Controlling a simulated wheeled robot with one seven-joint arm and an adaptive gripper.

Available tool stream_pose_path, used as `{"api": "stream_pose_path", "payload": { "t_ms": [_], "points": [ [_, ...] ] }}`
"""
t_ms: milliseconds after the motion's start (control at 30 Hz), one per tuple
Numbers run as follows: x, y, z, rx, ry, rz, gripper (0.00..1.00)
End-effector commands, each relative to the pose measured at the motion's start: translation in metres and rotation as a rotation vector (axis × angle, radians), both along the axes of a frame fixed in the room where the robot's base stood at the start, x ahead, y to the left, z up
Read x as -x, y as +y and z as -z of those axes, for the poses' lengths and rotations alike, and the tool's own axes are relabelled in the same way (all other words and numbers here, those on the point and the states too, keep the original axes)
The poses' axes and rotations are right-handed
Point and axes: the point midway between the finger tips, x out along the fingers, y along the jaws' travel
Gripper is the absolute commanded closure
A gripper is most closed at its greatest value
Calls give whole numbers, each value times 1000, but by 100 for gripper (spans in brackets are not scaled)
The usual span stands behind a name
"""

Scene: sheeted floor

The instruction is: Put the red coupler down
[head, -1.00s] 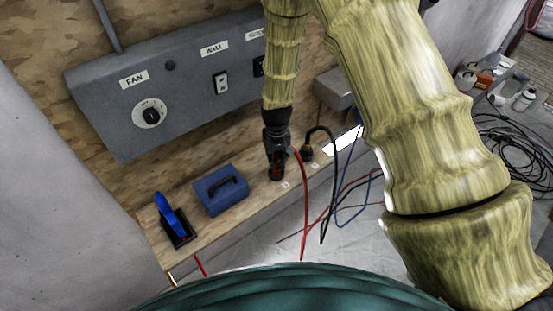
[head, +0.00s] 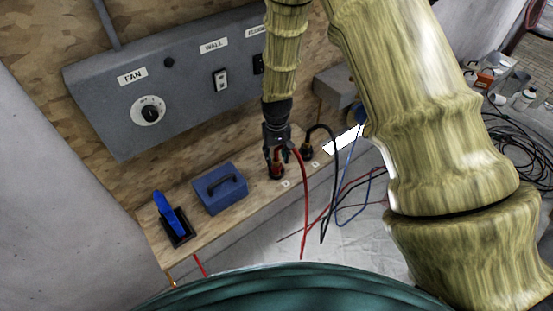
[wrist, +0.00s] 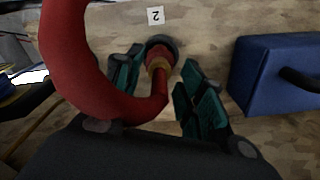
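The red coupler (head: 277,170) stands on the wooden shelf (head: 250,210), with its red hose (head: 304,205) arching up and hanging over the front edge. In the wrist view the coupler (wrist: 158,72) has a brass-coloured collar and sits at a dark round socket (wrist: 160,43) beside a label "2". How deep it sits is hard to tell. My gripper (head: 277,160) is just above and around the coupler. In the wrist view the teal fingers of my gripper (wrist: 158,92) stand apart on either side of it, with visible gaps.
A blue box with a handle (head: 221,188) and a blue lever on a black base (head: 172,218) stand left on the shelf. A black coupler with a black hose (head: 308,151) is close on the right. A grey panel (head: 180,80) with knob and switches is behind.

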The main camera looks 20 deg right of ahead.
Motion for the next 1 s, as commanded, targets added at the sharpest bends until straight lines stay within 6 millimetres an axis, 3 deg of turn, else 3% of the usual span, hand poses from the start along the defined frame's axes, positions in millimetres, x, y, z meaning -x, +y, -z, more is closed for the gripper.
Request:
{"api": "stream_pose_path", "payload": {
  "t_ms": [700, 1000],
  "points": [
    [-1, 0, -81, 0, -3, 0, 60],
    [0, 0, -100, 0, 0, 0, 60]
  ]
}}
